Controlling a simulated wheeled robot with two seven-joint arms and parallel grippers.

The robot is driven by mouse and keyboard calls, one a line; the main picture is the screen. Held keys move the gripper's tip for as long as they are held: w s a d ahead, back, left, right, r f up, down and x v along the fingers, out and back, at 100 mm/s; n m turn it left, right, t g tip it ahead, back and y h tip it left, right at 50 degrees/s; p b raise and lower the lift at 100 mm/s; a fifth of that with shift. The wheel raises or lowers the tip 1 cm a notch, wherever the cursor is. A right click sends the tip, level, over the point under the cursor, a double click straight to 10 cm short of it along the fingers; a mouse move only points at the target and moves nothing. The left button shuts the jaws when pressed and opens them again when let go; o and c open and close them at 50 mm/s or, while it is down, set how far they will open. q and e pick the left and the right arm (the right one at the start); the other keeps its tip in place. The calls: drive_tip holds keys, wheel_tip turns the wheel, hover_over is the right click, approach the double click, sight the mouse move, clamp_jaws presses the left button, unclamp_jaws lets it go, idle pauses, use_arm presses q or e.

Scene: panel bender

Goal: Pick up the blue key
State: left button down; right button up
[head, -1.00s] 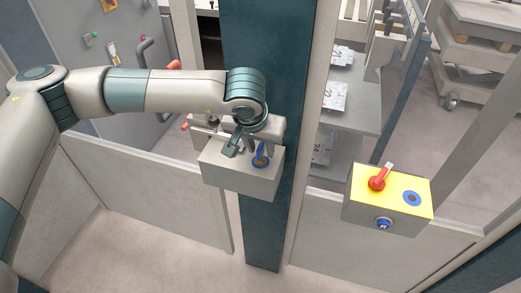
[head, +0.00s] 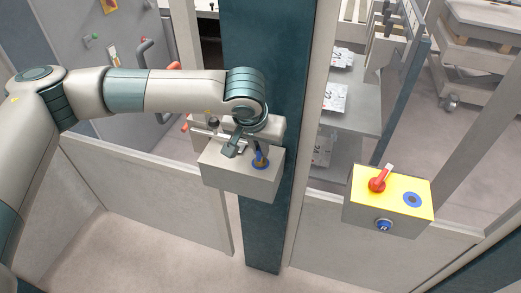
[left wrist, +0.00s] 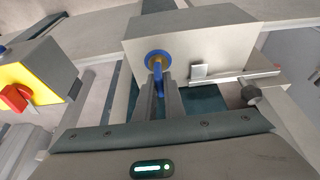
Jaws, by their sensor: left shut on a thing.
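The blue key (head: 261,158) stands at a blue-ringed lock on top of a grey box on the dark post. In the left wrist view the blue key (left wrist: 158,74) sits in front of the round blue and brass lock (left wrist: 158,60). My left gripper (head: 252,146) is at the key from above, its fingers shut on it. In the left wrist view the left gripper's fingertips (left wrist: 159,88) close on the key's sides, hiding part of it. Whether the key is still inside the lock I cannot tell. My right gripper is not in view.
A yellow-topped box (head: 391,193) with a red switch (head: 377,183) and a blue-ringed socket (head: 412,199) is mounted to the right. A metal latch bar (left wrist: 230,76) sits beside the grey box (head: 240,179). Fence panels and the post (head: 262,230) stand around.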

use_arm(q)
drive_tip(key=shift+r+b, duration=0.45)
drive_tip(key=shift+b, duration=0.05)
wheel_tip(320, 180, up, 2)
drive_tip(key=shift+r+b, duration=0.1)
drive_tip(key=shift+b, duration=0.75)
drive_tip(key=s+d+r+b, duration=0.3)
drive_tip(key=d+r+b, duration=0.2)
drive_tip(key=d, duration=0.6)
wheel_tip(320, 180, up, 3)
drive_tip(key=shift+f, duration=0.15)
drive_tip(key=shift+s, duration=0.1)
